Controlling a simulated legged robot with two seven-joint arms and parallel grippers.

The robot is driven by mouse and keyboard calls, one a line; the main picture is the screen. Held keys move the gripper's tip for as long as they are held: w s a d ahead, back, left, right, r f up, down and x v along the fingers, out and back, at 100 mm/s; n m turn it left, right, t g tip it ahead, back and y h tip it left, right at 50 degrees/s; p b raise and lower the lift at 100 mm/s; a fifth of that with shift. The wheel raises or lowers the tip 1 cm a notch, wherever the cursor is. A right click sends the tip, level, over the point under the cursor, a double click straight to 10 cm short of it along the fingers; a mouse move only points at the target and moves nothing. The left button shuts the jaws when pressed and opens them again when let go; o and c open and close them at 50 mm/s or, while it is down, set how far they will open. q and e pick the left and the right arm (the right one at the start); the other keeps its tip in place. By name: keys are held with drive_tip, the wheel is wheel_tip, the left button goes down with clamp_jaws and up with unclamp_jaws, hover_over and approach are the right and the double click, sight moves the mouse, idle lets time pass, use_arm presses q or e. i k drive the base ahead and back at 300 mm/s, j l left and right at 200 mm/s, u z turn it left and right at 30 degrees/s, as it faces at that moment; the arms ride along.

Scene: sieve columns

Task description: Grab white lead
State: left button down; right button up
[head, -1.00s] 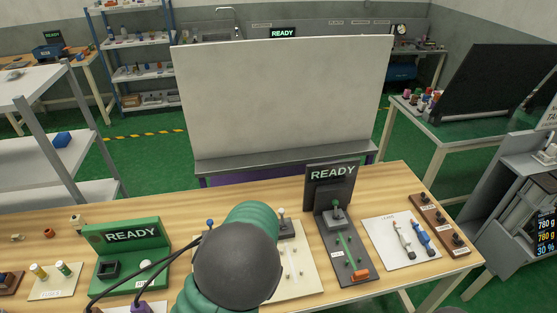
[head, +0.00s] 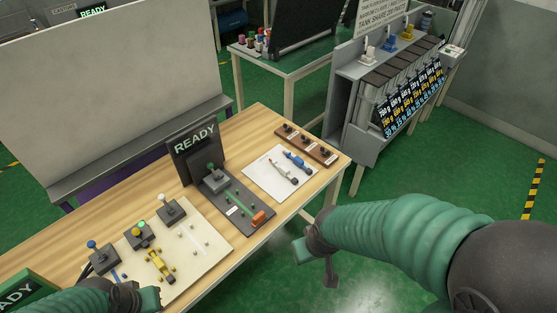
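The white lead (head: 282,172) lies on a white board (head: 262,182) at the right part of the wooden table. A blue lead (head: 297,160) lies beside it on the same board. My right gripper (head: 316,262) hangs in front of the table's front edge, nearer to me than the board and apart from both leads; its fingers look spread and nothing shows between them. My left gripper (head: 150,298) is at the bottom left, beside the cream board with the yellow part. Its fingertips are not clear enough to judge.
A dark panel with a green lever and READY sign (head: 195,142) stands left of the leads. The cream board (head: 208,238) holds several knobs and a yellow part (head: 160,265). A brown strip (head: 308,146) with dark knobs lies behind the leads. A grey rack (head: 345,95) stands beyond.

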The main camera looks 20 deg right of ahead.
sight(284, 172)
drive_tip(key=i+l+u, duration=0.3)
drive_tip(key=i+l, duration=0.15)
drive_tip(key=l, duration=0.2)
drive_tip(key=i+l+u, duration=0.15)
drive_tip(key=l, duration=0.2)
drive_tip(key=i+l+u, duration=0.15)
drive_tip(key=l, duration=0.2)
